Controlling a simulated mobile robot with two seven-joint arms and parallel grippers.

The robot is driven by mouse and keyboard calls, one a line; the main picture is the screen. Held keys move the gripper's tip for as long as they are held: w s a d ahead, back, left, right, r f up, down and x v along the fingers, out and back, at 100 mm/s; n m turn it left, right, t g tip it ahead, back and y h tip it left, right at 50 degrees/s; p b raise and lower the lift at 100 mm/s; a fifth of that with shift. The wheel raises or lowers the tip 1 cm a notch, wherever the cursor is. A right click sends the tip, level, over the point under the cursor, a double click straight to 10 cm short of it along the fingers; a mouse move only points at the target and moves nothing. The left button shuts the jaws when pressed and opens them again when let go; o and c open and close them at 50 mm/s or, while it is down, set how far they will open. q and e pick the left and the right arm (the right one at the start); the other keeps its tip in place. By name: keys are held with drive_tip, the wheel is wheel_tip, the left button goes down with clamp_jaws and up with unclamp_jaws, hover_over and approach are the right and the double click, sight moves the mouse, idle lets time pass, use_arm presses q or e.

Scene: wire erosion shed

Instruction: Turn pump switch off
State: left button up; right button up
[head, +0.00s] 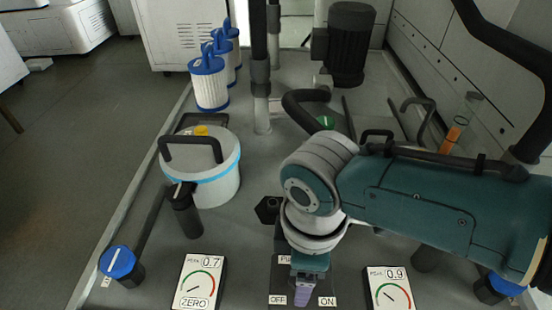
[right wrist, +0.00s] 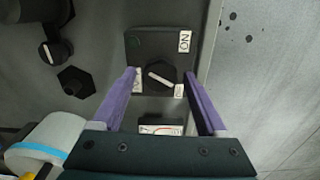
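The pump switch is a black knob (right wrist: 160,77) with a white bar, on a dark plate (right wrist: 153,48) seen in the right wrist view. The bar runs slantwise, and its lower right end lies by the small label that sits where OFF is. The ON label (right wrist: 184,42) is at the plate's upper right. My right gripper (right wrist: 162,73) is open, its purple fingers on either side of the knob, with gaps visible. In the head view my right gripper (head: 305,293) covers the knob; the OFF label (head: 277,300) and ON label (head: 327,301) show beside it. My left gripper is out of view.
A left gauge (head: 199,283) reads 0.7 and a right gauge (head: 389,289) reads 0.9. A lidded bucket (head: 222,180), blue-capped filters (head: 210,90), a blue knob (head: 117,262) and a black hexagonal fitting (head: 267,209) stand around. A dark motor (head: 350,45) is at the back.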

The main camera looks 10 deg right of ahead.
drive_tip(key=shift+o, duration=0.4)
drive_tip(key=shift+r, duration=0.15)
wheel_tip(320, 180, up, 10)
drive_tip(key=p, duration=0.5)
drive_tip(key=shift+f, duration=0.2)
